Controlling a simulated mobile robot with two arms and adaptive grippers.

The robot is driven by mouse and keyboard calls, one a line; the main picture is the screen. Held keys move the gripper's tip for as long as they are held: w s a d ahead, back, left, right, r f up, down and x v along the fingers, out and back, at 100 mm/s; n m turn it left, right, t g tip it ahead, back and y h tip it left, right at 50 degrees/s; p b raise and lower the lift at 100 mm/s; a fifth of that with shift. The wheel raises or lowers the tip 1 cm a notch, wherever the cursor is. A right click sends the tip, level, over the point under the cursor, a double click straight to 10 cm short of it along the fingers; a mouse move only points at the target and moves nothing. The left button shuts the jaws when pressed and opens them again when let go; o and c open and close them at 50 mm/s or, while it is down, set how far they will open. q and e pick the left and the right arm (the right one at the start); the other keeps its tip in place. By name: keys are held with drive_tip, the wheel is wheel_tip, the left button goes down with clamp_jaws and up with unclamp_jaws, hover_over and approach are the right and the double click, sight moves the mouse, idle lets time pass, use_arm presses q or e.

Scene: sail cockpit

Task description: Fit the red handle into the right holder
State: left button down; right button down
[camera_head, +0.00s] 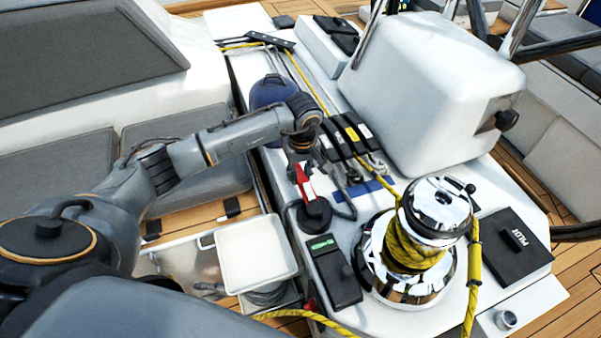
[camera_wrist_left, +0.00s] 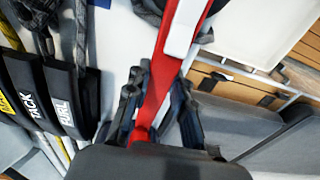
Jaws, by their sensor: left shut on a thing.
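The red handle (camera_head: 303,183) slopes down from my left gripper (camera_head: 300,152) toward a round black piece on the white console; I cannot tell whether this piece is part of the handle. In the left wrist view the red handle (camera_wrist_left: 160,75) has a white face and runs up out of the picture. The dark fingers of my left gripper (camera_wrist_left: 155,112) are on both sides of it, shut on it. I cannot clearly make out the right holder. My right gripper is not in view.
A chrome winch (camera_head: 436,208) wrapped in yellow rope stands to the right. Black rope clutches (camera_head: 347,135) are close beside the gripper. A white open bin (camera_head: 256,256) is at lower left of the console. A black box with a green display (camera_head: 333,272) lies in front.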

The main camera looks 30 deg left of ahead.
use_arm(q)
drive_tip(key=shift+f+b, duration=0.5)
drive_tip(key=shift+f, duration=0.05)
idle(0.6)
drive_tip(key=c, duration=0.6)
unclamp_jaws()
drive_tip(key=shift+r, duration=0.1)
drive_tip(key=shift+r+p, duration=2.65)
drive_tip(key=shift+r, duration=1.8)
drive_tip(key=shift+f, duration=0.1)
